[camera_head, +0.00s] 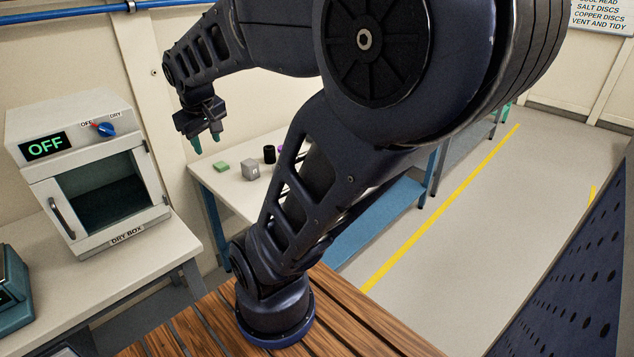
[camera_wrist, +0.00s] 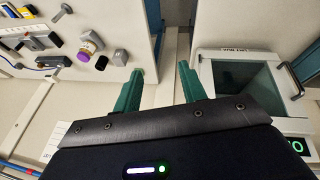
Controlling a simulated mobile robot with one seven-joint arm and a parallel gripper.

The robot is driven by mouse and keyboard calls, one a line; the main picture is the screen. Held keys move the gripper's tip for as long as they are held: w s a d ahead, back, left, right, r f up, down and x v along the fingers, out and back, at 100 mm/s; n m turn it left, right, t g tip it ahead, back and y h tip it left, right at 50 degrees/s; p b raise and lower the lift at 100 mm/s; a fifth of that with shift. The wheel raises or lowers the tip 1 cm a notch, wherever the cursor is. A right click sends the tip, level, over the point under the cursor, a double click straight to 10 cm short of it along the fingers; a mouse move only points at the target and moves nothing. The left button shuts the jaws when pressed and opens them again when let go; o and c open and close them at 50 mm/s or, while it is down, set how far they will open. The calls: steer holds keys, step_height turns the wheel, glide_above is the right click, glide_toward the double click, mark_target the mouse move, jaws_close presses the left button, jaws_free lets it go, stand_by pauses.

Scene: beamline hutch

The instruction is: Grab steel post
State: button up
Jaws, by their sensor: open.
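My gripper (camera_head: 206,141) hangs in the air at the left of the head view, above and beside the far bench. Its two green fingers are apart with nothing between them, as the wrist view also shows (camera_wrist: 160,74). I cannot pick out the steel post for certain. On the far bench a grey block (camera_head: 250,171), a green block (camera_head: 221,166) and a black cylinder (camera_head: 269,154) stand in the head view. My arm hides part of this bench.
A dry box (camera_head: 98,178) reading OFF stands on the left bench (camera_head: 130,275); it also shows at the right of the wrist view (camera_wrist: 240,80). A blue-framed shelf (camera_head: 375,222) lies behind my arm. The floor (camera_head: 460,225) at right is clear.

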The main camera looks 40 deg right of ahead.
steer(key=w+d+f+n+g+h, duration=0.1)
steer(key=w+d+f+n, duration=0.2)
steer(key=d, duration=0.4)
steer(key=w+d+f+n+g+h, duration=0.1)
steer(key=w+d+f+n+h, duration=0.15)
steer(key=d, duration=0.45)
steer(key=w+d+f+n+g, duration=0.1)
steer(key=w+d+f+n, duration=0.25)
steer(key=d, duration=0.35)
steer(key=shift+s+d+f+n+y, duration=0.25)
steer(key=shift+d+f+n, duration=1.5)
steer(key=shift+d+f, duration=2.45)
steer(key=shift+s+d+f+n+y, duration=0.1)
steer(key=shift+s+d+f+n, duration=0.15)
steer(key=shift+d+f+n, duration=2.75)
steer(key=shift+s+d+f+n+y, duration=0.25)
steer(key=shift+d+f+n, duration=0.3)
steer(key=shift+d+f, duration=4.8)
steer(key=shift+x, duration=1)
steer(key=shift+a, duration=0.15)
jaws_close()
